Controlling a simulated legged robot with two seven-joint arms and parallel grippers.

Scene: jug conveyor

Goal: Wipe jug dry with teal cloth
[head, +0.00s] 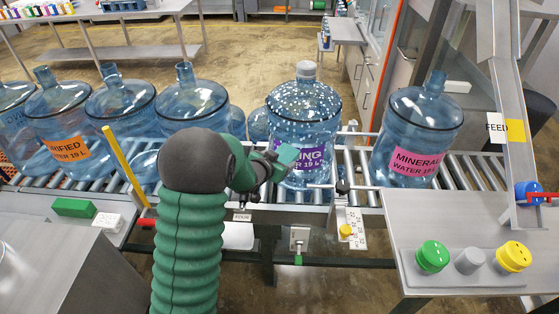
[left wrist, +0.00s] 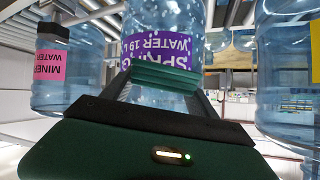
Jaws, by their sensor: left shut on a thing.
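The jug with the purple spring water label (head: 303,105) stands upright and capped on the roller conveyor, its upper part covered in white water drops. It also shows, upside down, in the left wrist view (left wrist: 165,22). My left gripper (head: 277,163) is shut on the folded teal cloth (head: 288,154). The cloth is in front of the left part of the purple label. In the left wrist view the cloth (left wrist: 165,78) spans the space between the fingers, just by the label. I cannot tell whether it touches the jug. My right gripper is not in view.
A pink-labelled mineral water jug (head: 416,125) stands to the right on the conveyor; several uncapped jugs, one with an orange label (head: 68,147), stand left. A yellow bar (head: 126,167) rises left of my arm. A steel panel with a green button (head: 432,256) is front right.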

